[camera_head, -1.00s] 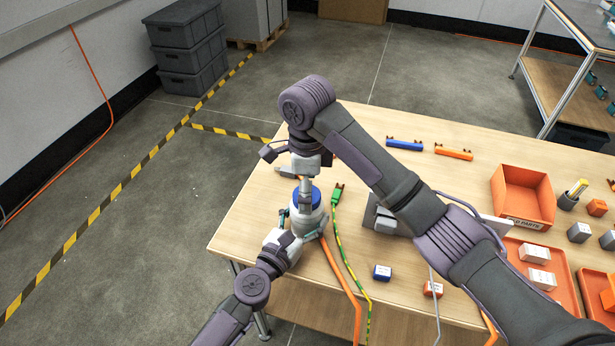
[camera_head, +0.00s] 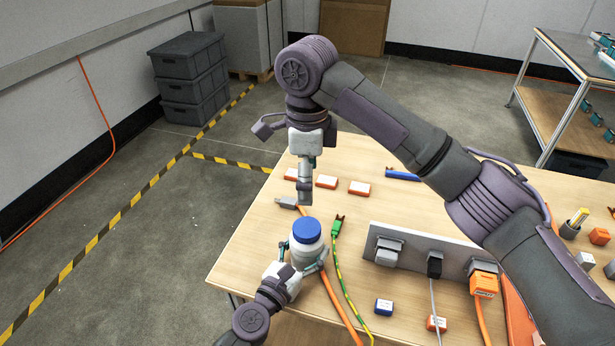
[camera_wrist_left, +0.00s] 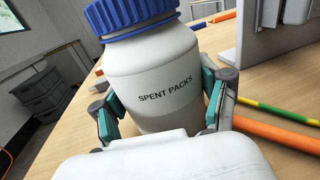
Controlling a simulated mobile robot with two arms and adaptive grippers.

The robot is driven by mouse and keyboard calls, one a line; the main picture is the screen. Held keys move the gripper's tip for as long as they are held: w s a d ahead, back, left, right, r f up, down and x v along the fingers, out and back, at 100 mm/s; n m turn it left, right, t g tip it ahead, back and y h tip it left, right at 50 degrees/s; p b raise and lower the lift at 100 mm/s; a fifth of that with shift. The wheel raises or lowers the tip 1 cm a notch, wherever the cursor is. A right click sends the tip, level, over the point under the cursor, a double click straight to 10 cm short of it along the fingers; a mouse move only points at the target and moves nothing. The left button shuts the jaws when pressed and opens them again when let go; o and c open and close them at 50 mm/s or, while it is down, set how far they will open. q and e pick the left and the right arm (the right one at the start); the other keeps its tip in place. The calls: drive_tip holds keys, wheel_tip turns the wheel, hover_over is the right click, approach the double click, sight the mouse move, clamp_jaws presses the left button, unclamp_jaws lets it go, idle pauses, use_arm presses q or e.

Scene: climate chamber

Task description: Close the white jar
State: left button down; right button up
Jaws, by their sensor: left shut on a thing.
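The white jar (camera_head: 306,251), labelled "SPENT PACKS" in the left wrist view (camera_wrist_left: 160,90), stands upright near the table's left front edge. The blue ribbed lid (camera_head: 307,230) sits on its mouth, in line with the jar; it also shows in the left wrist view (camera_wrist_left: 140,16). I cannot tell how tight it is. My left gripper (camera_head: 303,262) is shut on the jar's body, with a teal-padded finger on each side. My right gripper (camera_head: 304,198) points down above and behind the lid, apart from it. Its fingers are seen edge-on, so their opening is unclear.
A grey panel with connectors (camera_head: 405,238) stands right of the jar. A green-yellow cable (camera_head: 345,275) and an orange cable (camera_head: 340,305) run close beside the jar. Small orange-white blocks (camera_head: 326,182) lie behind. My right arm spans the table above.

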use_arm(q)
unclamp_jaws()
drive_tip(key=v, duration=1.2)
idle(0.3)
